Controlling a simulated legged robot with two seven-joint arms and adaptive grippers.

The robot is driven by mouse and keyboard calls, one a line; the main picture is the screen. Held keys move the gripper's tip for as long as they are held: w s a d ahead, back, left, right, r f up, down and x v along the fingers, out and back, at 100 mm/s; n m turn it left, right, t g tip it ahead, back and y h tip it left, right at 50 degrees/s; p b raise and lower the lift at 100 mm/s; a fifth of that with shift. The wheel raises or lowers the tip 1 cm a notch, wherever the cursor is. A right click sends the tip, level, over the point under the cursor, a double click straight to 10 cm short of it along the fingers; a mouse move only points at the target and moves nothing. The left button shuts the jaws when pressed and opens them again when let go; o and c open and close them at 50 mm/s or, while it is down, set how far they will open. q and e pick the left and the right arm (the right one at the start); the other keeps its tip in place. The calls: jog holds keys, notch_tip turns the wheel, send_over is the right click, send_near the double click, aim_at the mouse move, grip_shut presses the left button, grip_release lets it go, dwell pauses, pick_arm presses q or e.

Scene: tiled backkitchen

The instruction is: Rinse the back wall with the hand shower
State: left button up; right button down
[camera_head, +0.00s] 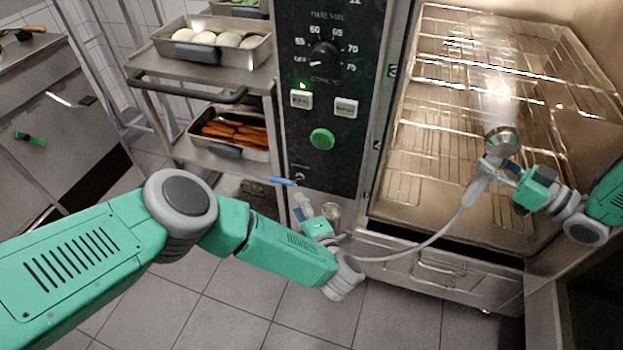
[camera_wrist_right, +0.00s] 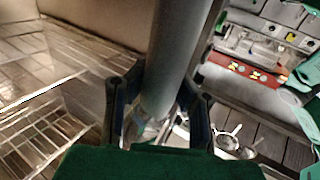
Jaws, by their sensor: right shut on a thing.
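The hand shower (camera_head: 478,187) is grey, with a round head (camera_head: 502,141), and sits in front of the open oven. My right gripper (camera_head: 512,168) is shut around its handle. The right wrist view shows the grey handle (camera_wrist_right: 178,50) between my two dark fingers (camera_wrist_right: 158,108). A pale, bright spray-like streak (camera_head: 496,100) extends from the head into the oven. The oven's back wall is largely behind wire racks and glare. My left gripper (camera_head: 303,210) is low at the control panel's foot, near a blue lever (camera_head: 283,182); its finger opening is unclear.
Wire racks (camera_head: 430,130) fill the oven cavity. The shower's grey hose (camera_head: 425,243) sags across the oven front. The control panel (camera_head: 325,90) stands left of the cavity. A trolley (camera_head: 235,165) with trays of food stands further left. Tiled floor (camera_head: 225,300) lies below.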

aim_at(281, 181)
pick_arm(q)
jog(key=shift+y, duration=0.4)
jog(key=x, duration=1.1)
jog(key=shift+w+a+f, duration=0.2)
jog(key=shift+f, duration=0.25)
